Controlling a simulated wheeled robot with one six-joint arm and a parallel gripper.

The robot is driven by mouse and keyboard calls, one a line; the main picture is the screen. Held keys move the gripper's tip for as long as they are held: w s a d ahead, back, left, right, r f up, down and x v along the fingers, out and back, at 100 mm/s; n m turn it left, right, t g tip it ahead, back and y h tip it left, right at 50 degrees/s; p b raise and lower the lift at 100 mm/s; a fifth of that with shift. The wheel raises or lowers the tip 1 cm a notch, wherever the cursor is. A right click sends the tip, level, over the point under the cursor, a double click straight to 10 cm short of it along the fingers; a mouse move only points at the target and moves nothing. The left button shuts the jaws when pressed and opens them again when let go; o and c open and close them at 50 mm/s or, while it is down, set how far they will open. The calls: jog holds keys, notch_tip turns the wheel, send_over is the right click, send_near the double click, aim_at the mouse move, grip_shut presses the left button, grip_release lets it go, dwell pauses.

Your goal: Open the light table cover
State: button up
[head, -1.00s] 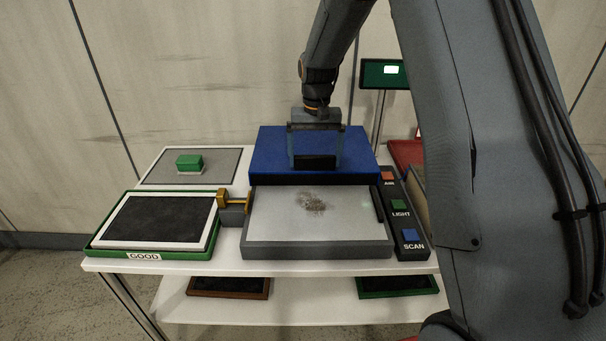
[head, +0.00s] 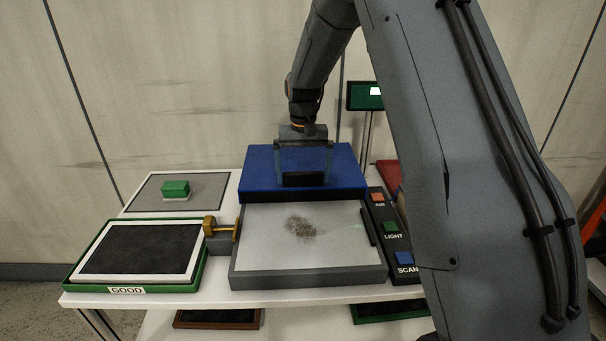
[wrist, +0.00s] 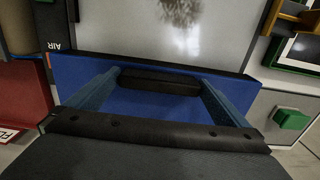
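The blue light table cover (head: 262,165) lies over the back of the light table (head: 305,280) and leaves the front of its pale surface bare, with a dark smudge on it. The cover has a black handle (head: 304,180), which also shows in the wrist view (wrist: 160,83). My gripper (head: 304,178) is down at the cover, its two fingers against the handle's two ends; it also shows in the wrist view (wrist: 160,82). The fingers look shut on the handle, though the contact itself is hard to see.
The AIR, LIGHT and SCAN button panel (head: 392,235) is right of the light table. A brass-coloured part (head: 222,228) and the GOOD tray (head: 195,275) are on the left. A green block (head: 175,188) sits on a grey mat (head: 215,190). A small screen (head: 364,96) stands behind.

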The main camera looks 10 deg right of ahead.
jog(key=shift+r+b, duration=1)
jog(key=shift+r, duration=2.9)
jog(key=shift+s, duration=0.1)
jog(key=s+f+n, duration=0.1)
jog(key=s+f, duration=0.3)
jog(key=s, duration=1.1)
jog(key=s+f+n, duration=0.1)
jog(key=s+f, duration=0.3)
jog(key=s, duration=1.1)
jog(key=shift+d+f+t, duration=0.2)
jog(key=shift+d+t, duration=0.05)
jog(key=shift+t, duration=0.15)
